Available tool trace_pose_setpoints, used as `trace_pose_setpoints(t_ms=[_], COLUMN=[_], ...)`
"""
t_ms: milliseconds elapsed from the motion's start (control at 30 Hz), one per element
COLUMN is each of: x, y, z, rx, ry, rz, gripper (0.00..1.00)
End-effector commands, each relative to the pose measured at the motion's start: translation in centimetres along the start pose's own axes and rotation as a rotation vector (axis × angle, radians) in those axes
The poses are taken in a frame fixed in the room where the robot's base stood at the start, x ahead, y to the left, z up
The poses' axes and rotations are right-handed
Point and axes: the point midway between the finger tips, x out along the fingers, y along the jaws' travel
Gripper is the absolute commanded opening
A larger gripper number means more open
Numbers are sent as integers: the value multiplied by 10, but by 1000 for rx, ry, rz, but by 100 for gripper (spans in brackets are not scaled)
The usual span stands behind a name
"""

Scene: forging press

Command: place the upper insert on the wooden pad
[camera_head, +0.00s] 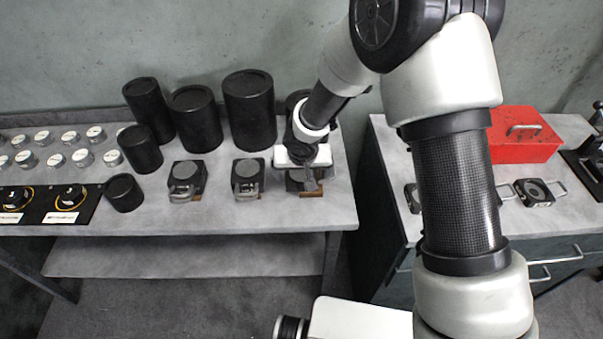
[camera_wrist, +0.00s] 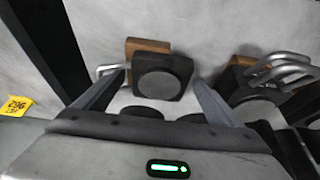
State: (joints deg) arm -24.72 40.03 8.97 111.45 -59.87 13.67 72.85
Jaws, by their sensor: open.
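In the wrist view, a dark square insert (camera_wrist: 162,76) with a round grey face lies between the spread fingers of my gripper (camera_wrist: 160,82). A wooden pad (camera_wrist: 146,46) shows past its far left edge, and a metal handle (camera_wrist: 108,70) sticks out at its left. The insert appears to be on the pad; the contact is hidden. I cannot tell from its look whether it is the upper insert. In the head view, my gripper (camera_head: 304,163) is low over the table's right end, covering most of this insert. The wooden pad (camera_head: 312,191) shows below it.
Two similar inserts with handles, left (camera_head: 187,180) and middle (camera_head: 248,178), sit on the same grey table (camera_head: 290,218). Several black cylinders (camera_head: 250,110) stand behind. A gap separates the right bench, holding a red toolbox (camera_head: 520,137) and another handled insert (camera_head: 535,192).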

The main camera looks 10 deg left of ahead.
Motion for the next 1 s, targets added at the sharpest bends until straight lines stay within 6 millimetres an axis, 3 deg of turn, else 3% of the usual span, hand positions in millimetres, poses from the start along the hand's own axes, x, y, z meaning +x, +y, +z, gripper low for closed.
trace_pose_setpoints(t_ms=[233, 500, 700, 1000], x=[-17, -76, -109, -122], y=[0, 0, 1, 0], z=[-3, -3, -2, 0], rx=[2, 1, 1, 0], ry=[3, 4, 3, -1], rz=[-1, -1, 0, 0], gripper=[89, 89, 89, 89])
